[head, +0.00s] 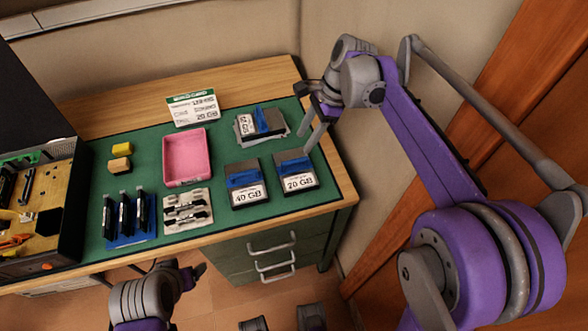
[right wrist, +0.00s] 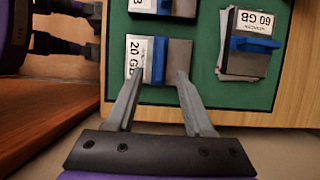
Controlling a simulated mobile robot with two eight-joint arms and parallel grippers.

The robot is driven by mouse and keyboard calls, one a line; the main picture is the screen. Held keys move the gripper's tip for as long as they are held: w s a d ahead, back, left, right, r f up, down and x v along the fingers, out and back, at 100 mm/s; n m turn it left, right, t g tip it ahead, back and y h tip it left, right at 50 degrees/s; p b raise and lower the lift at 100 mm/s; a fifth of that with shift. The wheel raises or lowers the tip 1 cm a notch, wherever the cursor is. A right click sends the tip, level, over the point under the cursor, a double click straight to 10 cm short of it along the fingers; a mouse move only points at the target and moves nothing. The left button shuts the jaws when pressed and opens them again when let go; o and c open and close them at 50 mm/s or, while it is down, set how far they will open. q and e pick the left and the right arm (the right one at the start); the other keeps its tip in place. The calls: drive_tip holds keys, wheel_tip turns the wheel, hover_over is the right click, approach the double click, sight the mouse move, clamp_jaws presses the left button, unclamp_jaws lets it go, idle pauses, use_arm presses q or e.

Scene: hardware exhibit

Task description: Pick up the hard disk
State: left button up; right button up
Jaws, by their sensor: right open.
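Three grey hard disks with blue connectors lie on the green mat. The 20 GB disk (head: 297,173) is nearest the mat's right edge, the 40 GB disk (head: 246,185) is left of it, and the 60 GB disk (head: 262,123) lies behind them. My right gripper (head: 309,114) is open and empty above the right edge of the table. In the right wrist view its fingertips (right wrist: 159,77) are just short of or over the near edge of the 20 GB disk (right wrist: 178,54); contact cannot be told. My left gripper (head: 195,274) is low in front of the table, jaws unclear.
A white sign (head: 193,108) reading 20 GB stands at the back. A pink tray (head: 186,157), yellow blocks (head: 121,157), upright black cards (head: 125,214) and a light part (head: 187,211) share the mat (head: 230,145). An open computer case (head: 35,205) fills the left. A wall is close at right.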

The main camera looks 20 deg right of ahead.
sight(295, 160)
drive_tip(key=x, duration=0.2)
drive_tip(key=shift+a+f, duration=0.1)
drive_tip(key=shift+f, duration=0.2)
drive_tip(key=x, duration=0.5)
drive_tip(key=shift+f+b, duration=0.35)
drive_tip(key=shift+f, duration=0.1)
drive_tip(key=shift+d, duration=0.2)
clamp_jaws()
